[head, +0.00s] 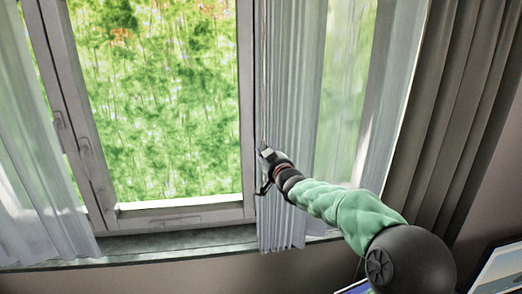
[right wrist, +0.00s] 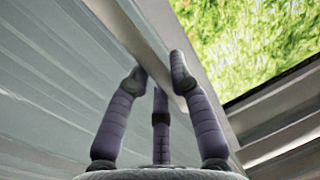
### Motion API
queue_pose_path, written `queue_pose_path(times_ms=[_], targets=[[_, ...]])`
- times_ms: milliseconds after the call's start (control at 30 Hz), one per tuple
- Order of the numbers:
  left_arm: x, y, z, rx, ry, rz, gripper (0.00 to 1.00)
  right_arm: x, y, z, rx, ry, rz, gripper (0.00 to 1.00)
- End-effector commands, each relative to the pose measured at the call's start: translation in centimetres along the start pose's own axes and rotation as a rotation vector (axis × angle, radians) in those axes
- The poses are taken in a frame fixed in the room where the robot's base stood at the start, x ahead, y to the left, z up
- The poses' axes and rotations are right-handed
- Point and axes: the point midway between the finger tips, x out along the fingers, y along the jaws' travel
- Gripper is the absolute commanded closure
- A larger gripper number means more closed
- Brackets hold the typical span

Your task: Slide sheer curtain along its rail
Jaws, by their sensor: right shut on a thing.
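A white, pleated sheer curtain (head: 290,90) hangs in narrow folds right of the window's middle. Its hem reaches down past the sill. My right gripper (head: 265,168) is at this curtain's left edge, in its lower half. In the right wrist view, the fingers of my right gripper (right wrist: 160,72) are shut on the edge of the sheer curtain (right wrist: 50,90), whose folds fill the left side. Another sheer panel (head: 30,150) hangs at the far left. The curtain rail is out of view above. My left gripper is not in view.
The window frame (head: 247,110) and sill (head: 170,243) lie behind the curtain, with green foliage outside. A heavy grey-brown drape (head: 440,110) hangs at the right. A screen (head: 500,270) stands at the lower right. The window's middle is uncovered.

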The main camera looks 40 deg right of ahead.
Motion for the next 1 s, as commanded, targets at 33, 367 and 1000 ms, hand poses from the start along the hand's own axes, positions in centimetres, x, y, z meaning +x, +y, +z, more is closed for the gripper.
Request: queue_pose_path(times_ms=[33,367,1000], targets=[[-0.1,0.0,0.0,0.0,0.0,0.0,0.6,0.0,0.1,-0.1,0.0,0.001,0.001,1.0],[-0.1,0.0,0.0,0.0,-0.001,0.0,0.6,0.0,0.2,-0.1,0.0,0.003,0.0,1.0],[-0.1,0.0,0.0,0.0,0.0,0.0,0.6,-1.1,0.2,-0.1,-0.001,0.002,0.0,0.53]])
